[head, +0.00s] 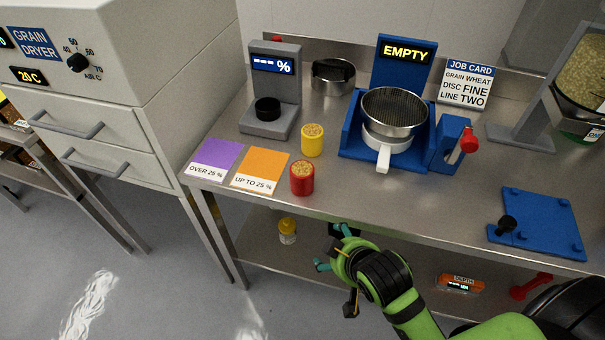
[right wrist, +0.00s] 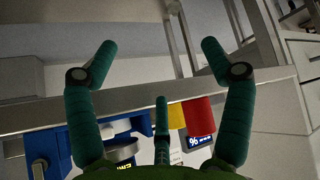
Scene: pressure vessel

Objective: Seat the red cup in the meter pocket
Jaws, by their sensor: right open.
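The red cup (head: 302,178), filled with grain, stands upright on the steel bench near its front edge, at the right edge of the orange card. The grey meter (head: 285,75) with a "--- %" display stands behind it; a round black part (head: 267,109) sits on its base, and no cup is there. My right gripper (head: 333,250) is open and empty, in front of the bench edge and lower right of the red cup. In the right wrist view the red cup (right wrist: 197,116) shows beyond the spread fingers (right wrist: 158,62), apart from them. My left gripper is not in view.
A yellow grain cup (head: 312,140) stands just behind the red one. A purple card (head: 213,160) and an orange card (head: 260,170) lie left. A blue stand with a sieve (head: 394,108) is at right. Bare bench lies in front of the stand.

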